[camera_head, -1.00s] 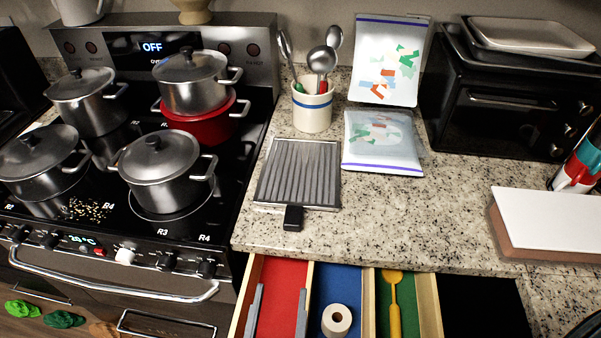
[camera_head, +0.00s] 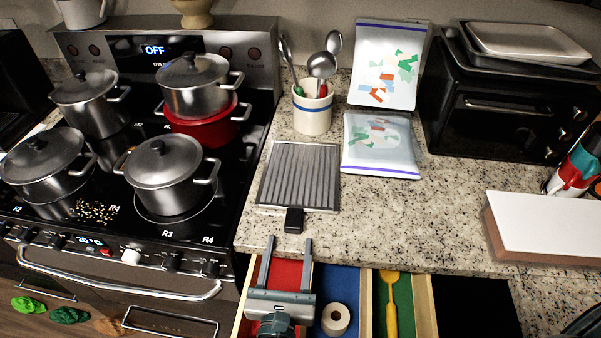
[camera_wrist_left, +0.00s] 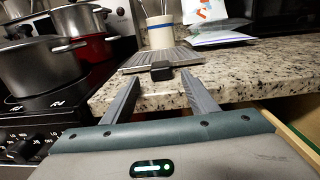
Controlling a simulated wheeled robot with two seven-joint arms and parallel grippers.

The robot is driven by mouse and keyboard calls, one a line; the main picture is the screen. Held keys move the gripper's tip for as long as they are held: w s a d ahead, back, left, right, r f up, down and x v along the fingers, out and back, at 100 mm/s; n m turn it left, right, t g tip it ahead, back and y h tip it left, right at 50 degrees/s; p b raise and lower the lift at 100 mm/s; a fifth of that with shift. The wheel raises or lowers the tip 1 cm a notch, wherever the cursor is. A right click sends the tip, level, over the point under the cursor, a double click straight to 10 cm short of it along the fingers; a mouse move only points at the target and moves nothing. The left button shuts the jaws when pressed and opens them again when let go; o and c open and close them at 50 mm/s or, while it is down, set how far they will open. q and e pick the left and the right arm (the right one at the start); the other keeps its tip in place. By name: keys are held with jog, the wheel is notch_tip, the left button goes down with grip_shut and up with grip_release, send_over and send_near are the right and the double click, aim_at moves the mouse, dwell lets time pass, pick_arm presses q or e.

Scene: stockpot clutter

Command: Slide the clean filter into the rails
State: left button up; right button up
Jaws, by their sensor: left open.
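The filter is a flat grey ridged panel (camera_head: 299,175) with a thin frame, lying on the granite counter to the right of the stove. Its black tab handle (camera_head: 294,220) points to the counter's front edge. My left gripper (camera_head: 289,239) is open and empty, its two long grey fingers pointing at the tab from the front. In the left wrist view the tab (camera_wrist_left: 161,71) lies between and just beyond the fingertips (camera_wrist_left: 160,80); I see no contact. I cannot make out the rails in these views. My right gripper is not in view.
The open drawer (camera_head: 360,300) below holds a paper roll (camera_head: 335,319) and a yellow utensil (camera_head: 391,305). Pots (camera_head: 165,175) crowd the stove at left.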

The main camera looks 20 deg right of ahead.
aim_at(293, 231)
pick_arm(q)
jog(key=shift+w+d, duration=0.2)
jog(key=shift+w, duration=0.25)
jog(key=p+x, duration=0.1)
jog(key=x, duration=0.3)
jog(key=shift+w+d, duration=0.15)
jog(key=shift+d, duration=0.05)
jog(key=shift+w+d, duration=0.1)
jog(key=shift+w, duration=0.3)
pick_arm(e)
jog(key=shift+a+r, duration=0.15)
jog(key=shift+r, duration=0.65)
pick_arm(q)
jog(key=c, duration=1.3)
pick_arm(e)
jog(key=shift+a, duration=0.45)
